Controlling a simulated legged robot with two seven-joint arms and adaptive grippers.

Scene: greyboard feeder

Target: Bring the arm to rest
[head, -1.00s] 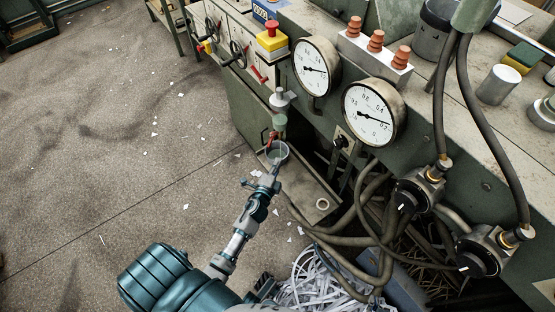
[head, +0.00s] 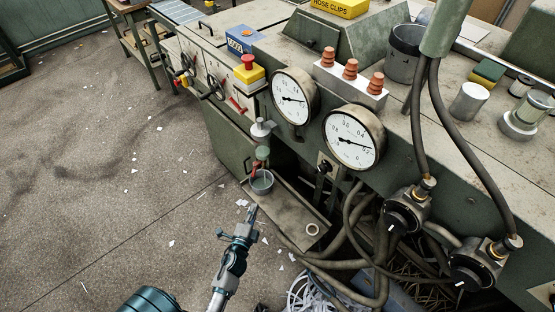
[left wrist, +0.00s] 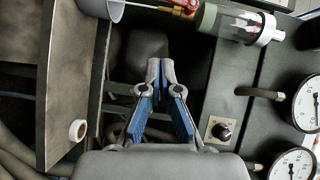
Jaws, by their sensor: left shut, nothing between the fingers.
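My left gripper (head: 249,212) is in the lower middle of the head view, beside the lower front of the green machine (head: 232,139). It is shut and empty. In the left wrist view the fingertips (left wrist: 161,70) of the left gripper meet, with nothing between them. A small grey cup (head: 262,182) stands on a low ledge just beyond the fingertips, apart from them; only part of it shows at the top of the wrist view (left wrist: 115,8). My right gripper is not in view.
Two round gauges (head: 353,138) sit on the machine front. Dark hoses (head: 345,262) and valves (head: 405,212) crowd the lower right. A pale ring (head: 312,229) lies on the ledge (head: 285,213). Shredded paper (head: 310,293) lies below. The floor (head: 100,190) at left is open, with paper scraps.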

